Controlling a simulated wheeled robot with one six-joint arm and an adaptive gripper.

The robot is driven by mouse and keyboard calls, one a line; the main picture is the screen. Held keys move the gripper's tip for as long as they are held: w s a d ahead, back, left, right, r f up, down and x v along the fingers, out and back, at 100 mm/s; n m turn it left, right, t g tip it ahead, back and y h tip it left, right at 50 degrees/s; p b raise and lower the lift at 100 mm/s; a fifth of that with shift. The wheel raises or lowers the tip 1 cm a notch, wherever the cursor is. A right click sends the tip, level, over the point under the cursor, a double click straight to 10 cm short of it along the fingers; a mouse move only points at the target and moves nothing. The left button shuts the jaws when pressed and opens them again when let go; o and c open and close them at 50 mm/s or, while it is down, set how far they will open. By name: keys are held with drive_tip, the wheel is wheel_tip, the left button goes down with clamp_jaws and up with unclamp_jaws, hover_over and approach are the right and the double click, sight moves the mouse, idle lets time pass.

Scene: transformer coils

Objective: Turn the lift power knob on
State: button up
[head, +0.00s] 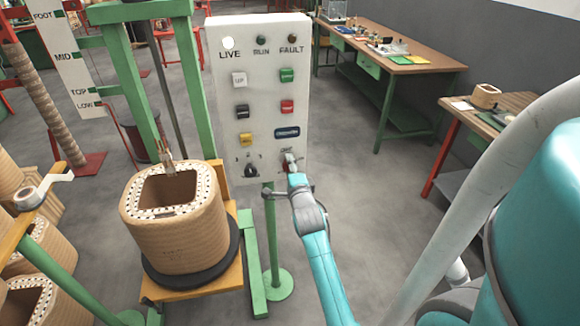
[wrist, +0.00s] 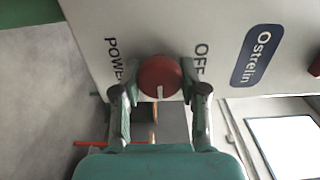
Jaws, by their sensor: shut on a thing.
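The lift power knob (wrist: 158,72) is a round red knob with a white mark, on the white control panel (head: 225,140). In the wrist view the mark points down the picture, toward my gripper. The printed word OFF stands to the knob's right and a partly hidden POWER label to its left. My gripper (wrist: 158,84) has one finger on each side of the knob and is shut on it. In the head view my gripper (head: 290,164) is at the panel's lower right and mostly hides the knob.
The panel carries a lit white LIVE lamp (head: 228,43), several coloured buttons and a black selector knob (head: 251,170) at lower left. A wound coil (head: 175,215) stands on the lift platform (head: 215,290) left of the panel. Workbenches (head: 415,65) stand behind at right.

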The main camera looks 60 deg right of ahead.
idle(0.3)
drive_tip(key=o, duration=1.1)
drive_tip(key=shift+s, duration=0.1)
drive_tip(key=v, duration=1.2)
